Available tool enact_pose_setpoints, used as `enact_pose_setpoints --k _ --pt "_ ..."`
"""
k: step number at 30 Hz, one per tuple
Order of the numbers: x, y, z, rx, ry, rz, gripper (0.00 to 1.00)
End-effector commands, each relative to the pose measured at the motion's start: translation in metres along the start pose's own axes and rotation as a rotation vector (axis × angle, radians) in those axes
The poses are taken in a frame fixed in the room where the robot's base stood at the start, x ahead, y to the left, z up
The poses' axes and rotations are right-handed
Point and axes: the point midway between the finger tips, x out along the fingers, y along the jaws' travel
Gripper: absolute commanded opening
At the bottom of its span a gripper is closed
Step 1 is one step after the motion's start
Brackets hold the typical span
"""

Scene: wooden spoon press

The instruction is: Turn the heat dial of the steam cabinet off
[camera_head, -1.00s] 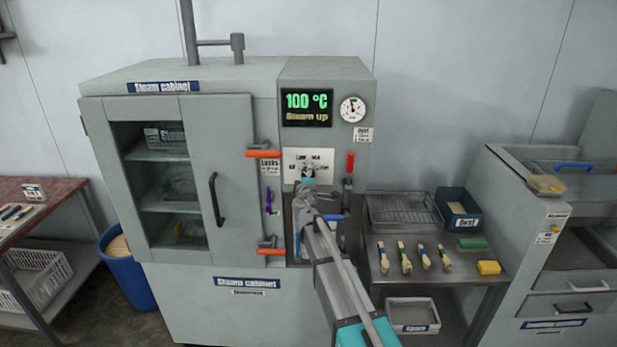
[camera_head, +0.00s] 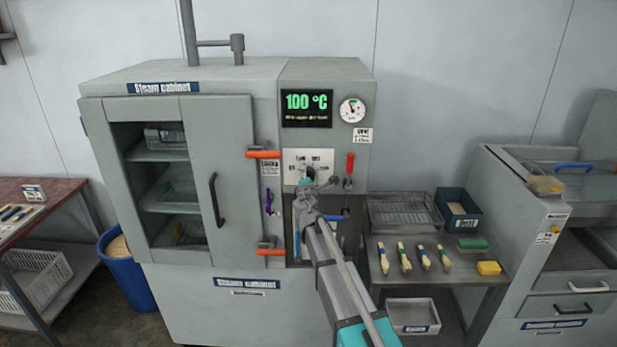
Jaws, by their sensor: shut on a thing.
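The steam cabinet (camera_head: 190,262) stands in the middle with its glazed door closed. Its display (camera_head: 306,108) reads 100 °C in green, with a smaller line below too blurred to read. The heat dial (camera_head: 311,171) is on the white plate (camera_head: 294,165) under the display. My gripper (camera_head: 308,182) is at the dial, shut on it, and hides most of it, so the pointer's setting cannot be told. My arm reaches up to it from the lower right.
An orange latch handle (camera_head: 263,154) and another lower (camera_head: 270,252) are left of the arm. A red lever (camera_head: 350,163) and a blue-handled valve (camera_head: 336,217) are close on the right.

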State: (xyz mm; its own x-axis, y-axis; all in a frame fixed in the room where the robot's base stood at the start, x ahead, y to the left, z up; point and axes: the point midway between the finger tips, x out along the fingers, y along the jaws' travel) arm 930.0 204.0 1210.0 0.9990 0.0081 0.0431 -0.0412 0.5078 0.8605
Motion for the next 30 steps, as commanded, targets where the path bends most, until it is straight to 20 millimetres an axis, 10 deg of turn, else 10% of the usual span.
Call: enact_pose_setpoints --k 11,12,17,30 --pt "0.001 0.0003 -0.0003 -0.009 0.001 0.001 0.2" --pt "0.001 0.0003 -0.0002 -0.009 0.001 0.001 0.73" --pt "0.0007 0.0002 -0.0002 -0.008 0.0 0.0 1.0" --pt "0.0001 0.0 -0.0001 -0.004 0.0 0.0 1.0"
